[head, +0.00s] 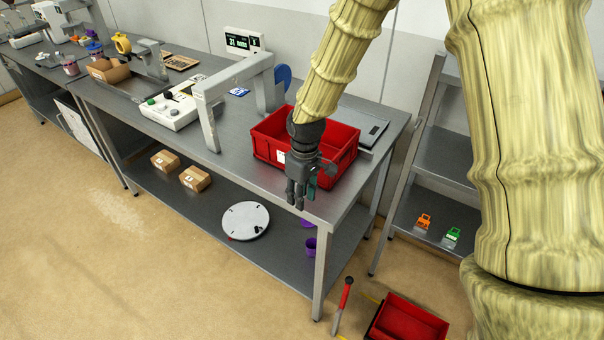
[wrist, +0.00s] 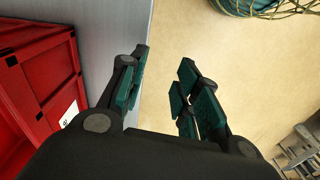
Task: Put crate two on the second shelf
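A red crate (head: 345,165) sits on the grey worktable, near its right end. It carries a white label, too small to read, so I cannot tell whether it is crate two. Its side and label also show at the left of the wrist view (wrist: 58,68). My gripper (head: 302,195) hangs at the crate's front side, fingers pointing down near the table's front edge. In the wrist view its fingers (wrist: 165,78) are apart with nothing between them. A second red crate (head: 412,318) is on the floor, partly cut off. A grey shelf rack (head: 443,152) stands at the right, partly hidden by my arm.
The worktable (head: 235,167) has a grey arch (head: 207,120) left of the crate and a flat grey device behind it. Small orange (head: 424,221) and green (head: 452,236) items sit on a low rack shelf. A red-handled tool (head: 344,300) stands by the floor crate. Floor at left is clear.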

